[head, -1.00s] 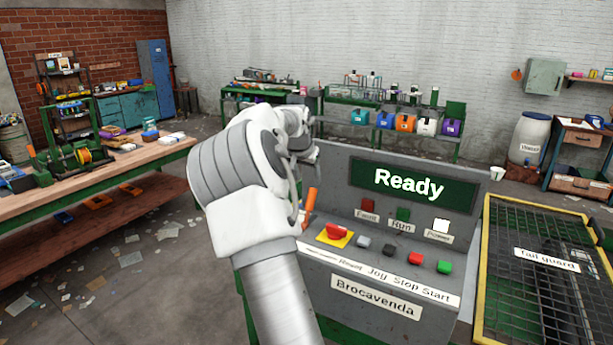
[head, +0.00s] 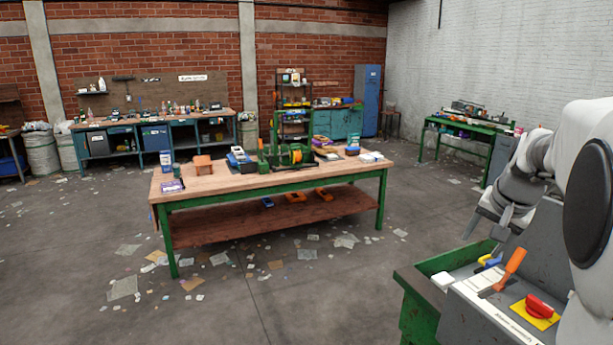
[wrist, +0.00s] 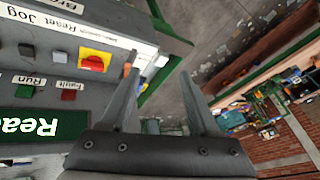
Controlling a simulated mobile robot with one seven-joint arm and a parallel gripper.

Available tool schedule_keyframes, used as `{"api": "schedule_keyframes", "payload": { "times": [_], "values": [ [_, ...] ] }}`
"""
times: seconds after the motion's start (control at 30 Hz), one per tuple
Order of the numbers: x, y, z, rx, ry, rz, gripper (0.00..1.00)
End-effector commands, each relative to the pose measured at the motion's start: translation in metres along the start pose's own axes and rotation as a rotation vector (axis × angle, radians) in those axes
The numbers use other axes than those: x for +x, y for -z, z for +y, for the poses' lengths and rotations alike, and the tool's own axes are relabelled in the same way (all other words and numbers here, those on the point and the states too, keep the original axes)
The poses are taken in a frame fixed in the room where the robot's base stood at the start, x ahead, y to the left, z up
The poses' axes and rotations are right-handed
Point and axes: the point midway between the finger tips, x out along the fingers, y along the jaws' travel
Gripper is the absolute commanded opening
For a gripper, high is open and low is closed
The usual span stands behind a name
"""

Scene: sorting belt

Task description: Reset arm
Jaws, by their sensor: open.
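My arm is at the right edge of the head view, bent over the grey control console (head: 535,240). My gripper (head: 485,226) hangs over the console's left end. In the wrist view my gripper (wrist: 160,72) has its two fingers spread apart with nothing held between them. The console's red knob on a yellow plate (head: 538,306) shows below my arm, and also in the wrist view (wrist: 93,63). An orange-handled tool (head: 508,266) stands on the console near the gripper.
A wooden workbench (head: 200,188) with green legs stands mid-room with tools on it. A green bench (head: 480,128) is along the white wall. The floor between the workbench and console is open, with scattered paper scraps (head: 122,288).

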Motion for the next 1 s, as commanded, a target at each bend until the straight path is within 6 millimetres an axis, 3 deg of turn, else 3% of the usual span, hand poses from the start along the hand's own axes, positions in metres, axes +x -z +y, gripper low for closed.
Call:
{"api": "schedule_keyframes", "payload": {
  "times": [0.3, 0.6, 0.8, 1.0],
  "values": [
    [-0.065, -0.122, -0.028, -0.258, 0.119, -0.067, 0.62],
    [-0.102, -0.236, -0.017, -0.553, 0.14, -0.061, 0.62],
    [-0.108, -0.286, 0.003, -0.702, 0.112, -0.038, 0.62],
    [-0.107, -0.302, 0.012, -0.758, 0.094, -0.026, 0.62]
  ]
}}
